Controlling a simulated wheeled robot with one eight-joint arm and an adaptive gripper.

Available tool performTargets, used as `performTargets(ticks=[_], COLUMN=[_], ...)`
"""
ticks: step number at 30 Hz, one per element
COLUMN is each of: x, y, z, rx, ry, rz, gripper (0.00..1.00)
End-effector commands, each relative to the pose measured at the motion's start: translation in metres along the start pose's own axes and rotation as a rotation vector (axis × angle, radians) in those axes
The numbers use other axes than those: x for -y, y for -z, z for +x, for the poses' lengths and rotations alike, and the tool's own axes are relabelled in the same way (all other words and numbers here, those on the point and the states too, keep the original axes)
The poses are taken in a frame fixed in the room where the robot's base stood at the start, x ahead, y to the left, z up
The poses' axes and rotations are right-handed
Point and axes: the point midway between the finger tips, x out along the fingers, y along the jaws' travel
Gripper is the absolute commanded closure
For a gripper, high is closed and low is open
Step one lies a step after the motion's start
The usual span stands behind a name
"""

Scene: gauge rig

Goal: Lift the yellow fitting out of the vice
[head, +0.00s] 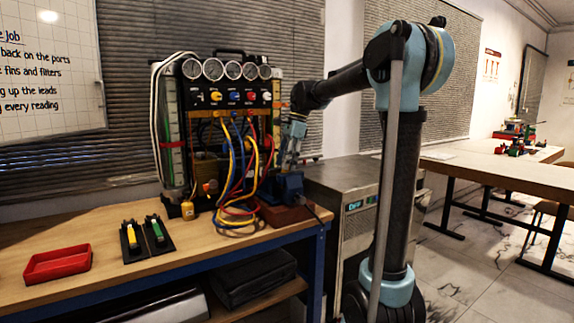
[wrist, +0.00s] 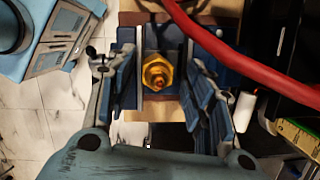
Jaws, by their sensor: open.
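The yellow fitting (wrist: 157,72), a brass-coloured hex piece, sits in the blue vice (wrist: 128,38), between its jaws, in the middle of the wrist view. My gripper (wrist: 160,92) is open, with one finger on each side of the fitting and apart from it. In the head view my gripper (head: 291,158) points down just above the blue vice (head: 290,186) at the right end of the bench. The fitting cannot be made out in the head view.
A red hose (wrist: 235,50) crosses the wrist view close to the vice's right side. The gauge panel (head: 228,85) with hanging coloured hoses (head: 240,165) stands left of the vice. A red tray (head: 57,264) and two small black holders lie on the bench's left.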

Motion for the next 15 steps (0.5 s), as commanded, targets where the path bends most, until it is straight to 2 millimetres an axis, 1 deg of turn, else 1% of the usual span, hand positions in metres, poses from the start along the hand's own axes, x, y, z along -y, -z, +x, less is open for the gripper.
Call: performTargets(ticks=[3, 10, 11, 12, 14, 15], x=[0.0000, 0.0000, 0.0001, 0.0000, 0.0001, 0.0001], y=[0.0000, 0.0000, 0.0000, 0.0000, 0.0000, 0.0000], z=[0.0031, 0.0034, 0.0033, 0.0033, 0.0033, 0.0033], rx=[0.000, 0.000, 0.000, 0.000, 0.000, 0.000], ry=[0.000, 0.000, 0.000, 0.000, 0.000, 0.001], rz=[0.000, 0.000, 0.000, 0.000, 0.000, 0.000], gripper=[0.52, 0.52, 0.56, 0.65, 0.79, 0.88])
